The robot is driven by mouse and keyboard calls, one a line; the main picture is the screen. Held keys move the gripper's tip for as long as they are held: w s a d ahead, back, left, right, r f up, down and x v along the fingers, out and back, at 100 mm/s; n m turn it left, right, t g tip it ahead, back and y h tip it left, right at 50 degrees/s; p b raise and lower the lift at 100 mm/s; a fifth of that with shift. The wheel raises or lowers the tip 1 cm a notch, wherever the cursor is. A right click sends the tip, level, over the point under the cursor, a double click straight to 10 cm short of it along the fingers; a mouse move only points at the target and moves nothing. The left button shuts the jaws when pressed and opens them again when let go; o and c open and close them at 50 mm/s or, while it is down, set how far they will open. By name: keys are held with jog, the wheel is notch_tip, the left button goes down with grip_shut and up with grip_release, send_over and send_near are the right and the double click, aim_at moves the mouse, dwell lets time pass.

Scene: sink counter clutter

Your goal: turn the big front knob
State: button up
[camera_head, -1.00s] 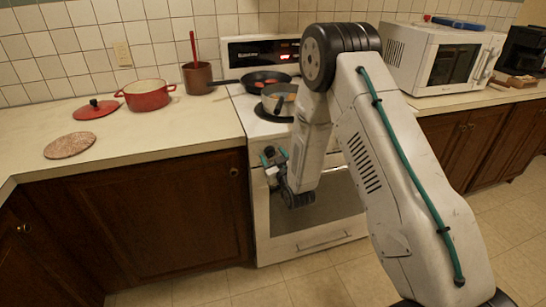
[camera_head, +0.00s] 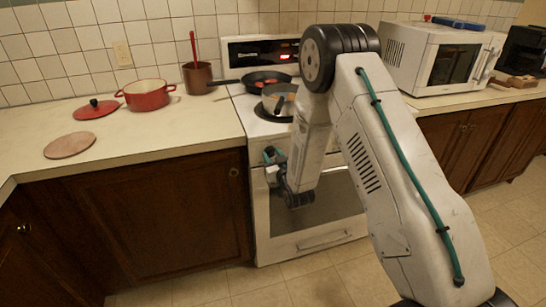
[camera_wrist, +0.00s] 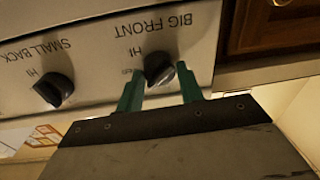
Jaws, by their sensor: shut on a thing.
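The big front knob (camera_wrist: 158,72) is a black round knob under the upside-down label BIG FRONT on the stove's white front panel. It sits between the two green fingers of my gripper (camera_wrist: 160,72) in the wrist view, and the gripper is shut on it. In the head view my gripper (camera_head: 272,157) is at the upper front of the stove (camera_head: 262,215); the knob is too small to make out there.
A second black knob (camera_wrist: 55,89), labelled SMALL BACK, is beside it in the wrist view. A pot (camera_head: 279,98) and a black pan (camera_head: 262,78) stand on the stovetop. A red pot (camera_head: 147,95) and its lid (camera_head: 96,109) are on the left counter.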

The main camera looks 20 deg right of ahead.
jog(key=m, duration=0.8)
jog(key=shift+f+t, duration=0.1)
jog(key=shift+t, duration=0.2)
jog(key=shift+m, duration=0.5)
jog(key=o, duration=1)
jog(key=shift+s, duration=0.15)
